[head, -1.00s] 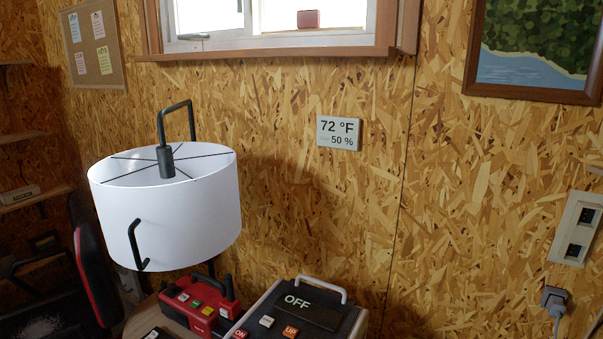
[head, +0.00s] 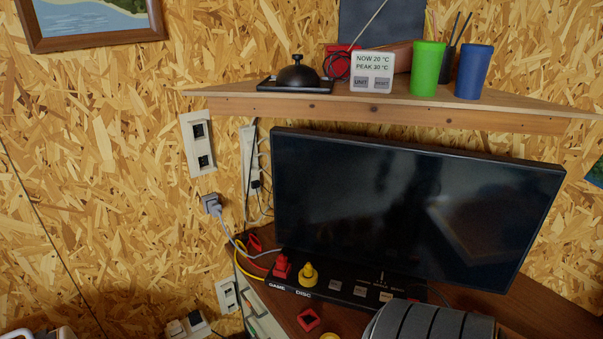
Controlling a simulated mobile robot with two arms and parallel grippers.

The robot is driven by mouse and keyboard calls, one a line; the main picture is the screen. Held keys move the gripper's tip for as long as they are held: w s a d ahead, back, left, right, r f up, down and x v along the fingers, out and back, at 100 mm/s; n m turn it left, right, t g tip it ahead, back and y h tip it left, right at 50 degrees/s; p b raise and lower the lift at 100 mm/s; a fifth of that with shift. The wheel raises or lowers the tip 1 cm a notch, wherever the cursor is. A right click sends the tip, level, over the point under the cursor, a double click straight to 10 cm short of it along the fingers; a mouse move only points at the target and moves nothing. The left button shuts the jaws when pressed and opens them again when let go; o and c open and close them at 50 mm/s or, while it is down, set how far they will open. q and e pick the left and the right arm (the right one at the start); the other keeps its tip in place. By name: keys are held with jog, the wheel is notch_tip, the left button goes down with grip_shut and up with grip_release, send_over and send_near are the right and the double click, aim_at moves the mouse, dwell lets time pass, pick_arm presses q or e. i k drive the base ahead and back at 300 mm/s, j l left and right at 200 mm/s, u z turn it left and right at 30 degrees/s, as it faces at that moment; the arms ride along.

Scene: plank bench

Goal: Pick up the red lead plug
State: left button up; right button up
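A red plug (head: 282,266) stands at the left end of a black switch box (head: 345,290), above the label GAME. A yellow plug (head: 308,274) stands to its right, above the label DISC. Red and yellow cables curve in from the left behind the box. Another red piece (head: 309,319) lies on the brown desk in front of the box, and a small red item (head: 255,243) is at the desk's back left. I cannot tell exactly which red piece each cable joins. Neither of my grippers is in view.
A large black monitor (head: 415,205) stands behind the box, under a wooden shelf (head: 400,112) with cups, a bell and a thermometer display. A grey ribbed rounded shape (head: 430,322) covers the desk's front right. A grey wall plug (head: 210,203) trails its cable towards the desk.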

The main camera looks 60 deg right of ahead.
aim_at(281, 263)
jog(key=z, duration=1.7)
jog(key=k+z, duration=0.1)
